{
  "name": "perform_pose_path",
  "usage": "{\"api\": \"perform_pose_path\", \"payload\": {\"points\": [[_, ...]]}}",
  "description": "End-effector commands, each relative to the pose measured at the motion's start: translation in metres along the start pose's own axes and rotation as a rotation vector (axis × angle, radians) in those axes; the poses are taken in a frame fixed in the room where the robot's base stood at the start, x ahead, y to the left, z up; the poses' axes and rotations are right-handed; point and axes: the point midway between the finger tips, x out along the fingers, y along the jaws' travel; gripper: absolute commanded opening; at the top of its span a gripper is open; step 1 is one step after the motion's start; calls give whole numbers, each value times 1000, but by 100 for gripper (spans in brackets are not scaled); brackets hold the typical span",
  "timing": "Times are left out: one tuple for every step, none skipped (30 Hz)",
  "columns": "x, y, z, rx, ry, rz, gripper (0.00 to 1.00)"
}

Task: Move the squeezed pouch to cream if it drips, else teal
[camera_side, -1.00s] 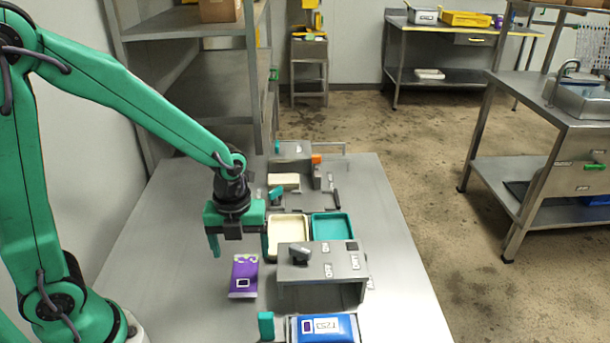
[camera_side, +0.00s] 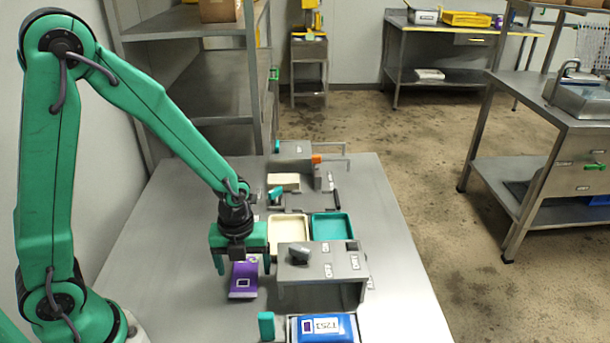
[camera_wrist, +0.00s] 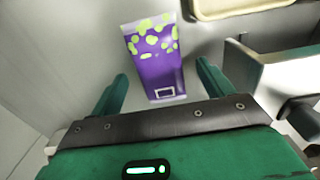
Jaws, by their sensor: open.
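A purple pouch (camera_side: 243,284) lies on the steel table left of the small steel stand. In the wrist view the pouch (camera_wrist: 160,72) shows yellow-green spots and a pale top edge; no drip can be made out. My gripper (camera_side: 243,267) is open over the pouch, its fingers on either side and apart from it. In the wrist view my gripper (camera_wrist: 162,72) has the pouch between its two green fingers. A cream tray (camera_side: 288,238) and a teal tray (camera_side: 332,228) stand side by side behind the stand; both look empty. My gripper hides part of the pouch.
A steel stand (camera_side: 322,262) with a dark knob stands right of the pouch. A blue pouch (camera_side: 325,328) labelled T253 lies in a front holder, with a green block (camera_side: 266,325) beside it. Another fixture with an orange part (camera_side: 318,159) stands at the back. The table's left side is clear.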

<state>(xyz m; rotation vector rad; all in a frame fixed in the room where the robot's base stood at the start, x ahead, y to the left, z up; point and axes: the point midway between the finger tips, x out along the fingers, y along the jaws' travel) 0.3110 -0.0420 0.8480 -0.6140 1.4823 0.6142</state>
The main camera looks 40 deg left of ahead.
Motion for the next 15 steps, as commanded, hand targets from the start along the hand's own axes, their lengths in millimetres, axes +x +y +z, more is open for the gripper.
{"api": "perform_pose_path", "payload": {"points": [[4, 0, 0, 0, 2, 3, 80], [6, 0, 0, 0, 2, 3, 80], [8, 0, 0, 0, 1, 2, 80], [10, 0, 0, 0, 1, 1, 80], [10, 0, 0, 0, 1, 1, 80], [11, 0, 0, 0, 1, 1, 80], [12, 0, 0, 0, 1, 1, 80], [12, 0, 0, 0, 0, 1, 80], [12, 0, 0, 0, 0, 0, 80], [12, 0, 0, 0, 0, 0, 80], [12, 0, 0, 0, 0, 0, 80], [12, 0, 0, 0, 0, 0, 80], [12, 0, 0, 0, 0, 0, 80], [12, 0, 0, 0, 0, 0, 80], [12, 0, 0, 0, 0, 0, 80]]}}
